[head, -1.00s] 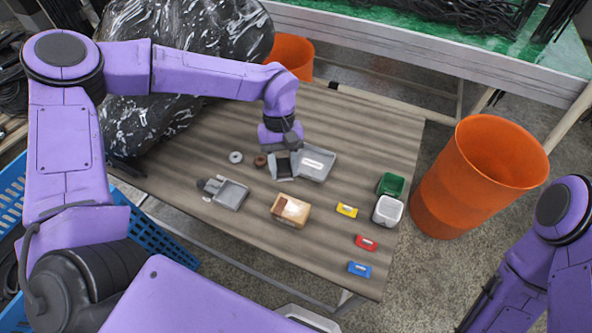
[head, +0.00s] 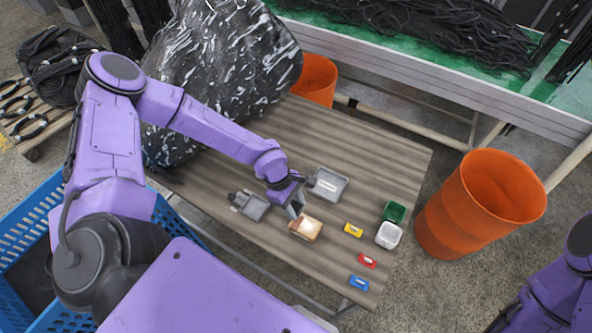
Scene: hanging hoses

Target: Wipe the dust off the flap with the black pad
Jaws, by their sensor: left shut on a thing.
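My left gripper (head: 295,207) is over the middle of the table, tilted, with its fingers close to the upper left edge of a small brown box. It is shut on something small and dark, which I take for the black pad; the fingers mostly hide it. I cannot tell whether the pad touches the box. Part of my right arm shows at the lower right edge, but its gripper is out of view.
A grey tray with a white label (head: 327,184) lies behind the gripper, and a smaller grey tray (head: 254,207) lies left. Yellow (head: 353,230), red (head: 367,261) and blue (head: 359,283) pieces, a green bin (head: 394,211) and a white bin (head: 388,235) stand right. An orange barrel (head: 470,215) is beyond.

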